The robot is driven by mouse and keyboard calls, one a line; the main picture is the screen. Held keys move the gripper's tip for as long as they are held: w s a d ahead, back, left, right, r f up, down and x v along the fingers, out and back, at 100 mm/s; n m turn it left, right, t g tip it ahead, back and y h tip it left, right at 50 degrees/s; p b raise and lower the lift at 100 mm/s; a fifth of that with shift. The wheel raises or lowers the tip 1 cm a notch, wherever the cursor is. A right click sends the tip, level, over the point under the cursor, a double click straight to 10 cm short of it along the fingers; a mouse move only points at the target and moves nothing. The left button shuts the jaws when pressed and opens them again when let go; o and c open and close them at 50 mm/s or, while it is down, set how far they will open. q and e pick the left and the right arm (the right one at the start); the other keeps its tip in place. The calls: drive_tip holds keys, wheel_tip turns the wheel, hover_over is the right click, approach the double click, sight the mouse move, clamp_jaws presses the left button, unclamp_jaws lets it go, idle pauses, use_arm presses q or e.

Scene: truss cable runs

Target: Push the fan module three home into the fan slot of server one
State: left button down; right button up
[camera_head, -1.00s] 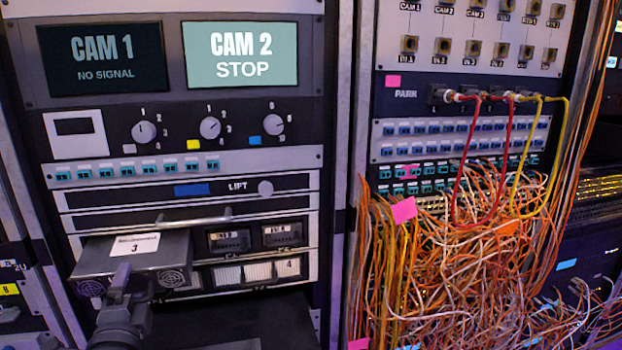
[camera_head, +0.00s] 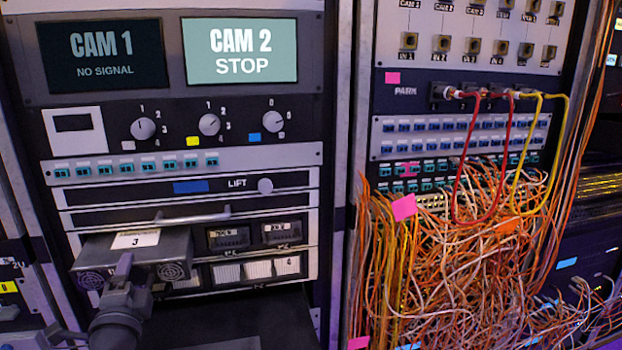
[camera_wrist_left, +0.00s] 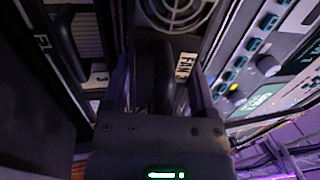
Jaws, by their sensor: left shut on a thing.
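The fan module three (camera_head: 178,246) is a dark grey box with a white label marked 3 on top and round fan grilles on its front. In the head view it sits at the left of the server (camera_head: 185,200), under its bar handle, with its front part sticking out of the server's face. My left gripper (camera_head: 123,268) is shut on the front of the module. In the left wrist view, the gripper (camera_wrist_left: 155,85) reaches to the module's grille (camera_wrist_left: 178,12), by a FAN label. The module's back end and the slot's inside are hidden. My right gripper is not in view.
Other fan modules (camera_head: 257,268) with pale vents sit to the right of module three. Knobs and two screens are above. A dense tangle of orange cables (camera_head: 470,270) hangs at the right rack, apart from the module. Dark open space lies below the server.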

use_arm(q)
drive_tip(key=r+p+v, duration=0.2)
drive_tip(key=p+v, duration=0.1)
drive_tip(key=v, duration=0.6)
drive_tip(key=shift+s, duration=0.55)
drive_tip(key=shift+r, duration=0.1)
drive_tip(key=shift+s+d, duration=0.15)
drive_tip(key=shift+s, duration=0.15)
